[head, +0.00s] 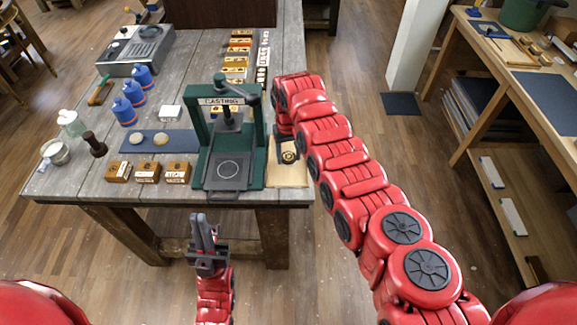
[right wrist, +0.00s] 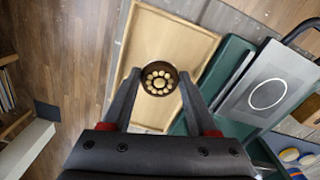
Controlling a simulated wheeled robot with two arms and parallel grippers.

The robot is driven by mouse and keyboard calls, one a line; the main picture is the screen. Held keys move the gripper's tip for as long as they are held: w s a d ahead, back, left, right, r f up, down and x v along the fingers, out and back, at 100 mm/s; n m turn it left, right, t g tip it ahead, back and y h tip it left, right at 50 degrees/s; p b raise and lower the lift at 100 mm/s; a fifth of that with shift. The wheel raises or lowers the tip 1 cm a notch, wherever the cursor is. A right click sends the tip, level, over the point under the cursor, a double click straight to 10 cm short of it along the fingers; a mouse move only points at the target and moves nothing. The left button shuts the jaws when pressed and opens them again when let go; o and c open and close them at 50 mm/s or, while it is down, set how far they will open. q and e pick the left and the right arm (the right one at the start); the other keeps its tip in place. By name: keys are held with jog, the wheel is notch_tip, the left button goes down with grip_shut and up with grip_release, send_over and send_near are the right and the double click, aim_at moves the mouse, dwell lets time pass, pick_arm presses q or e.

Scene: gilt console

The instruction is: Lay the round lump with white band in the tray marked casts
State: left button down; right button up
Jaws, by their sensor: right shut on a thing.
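My right gripper (right wrist: 158,75) is shut on a dark-rimmed round thing (right wrist: 158,79) with several pale round spots on its face. It is over a light wooden tray (right wrist: 181,32). In the head view this tray (head: 288,179) lies right of the green press, and the round thing (head: 288,157) shows dark over it. No white band can be made out on it, and no label on the tray is readable. Two round pale lumps (head: 135,138) (head: 160,139) lie on a blue mat (head: 181,141); a band is too small to tell. My left gripper (head: 203,232) is empty, in front of the table.
A green press (head: 258,145) marked CASTING stands close left of the tray. Several labelled wooden blocks (head: 147,173) line the front edge. Blue bottles (head: 134,93), a small pan (head: 55,152) and a grey machine (head: 137,52) stand on the left. The tray sits at the table's right edge.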

aim_at(289, 156)
jog(key=shift+w+f+b, duration=0.1)
jog(key=shift+f+b, duration=0.05)
jog(key=shift+b, duration=0.25)
notch_tip(289, 156, down, 3)
jog(key=b, duration=0.3)
jog(key=shift+w+b, duration=0.15)
jog(key=shift+b, duration=0.2)
jog(key=shift+a+f, duration=0.1)
jog(key=shift+f, duration=0.15)
jog(key=shift+r, duration=0.15)
jog(key=o, duration=1.3)
jog(key=shift+o, duration=0.2)
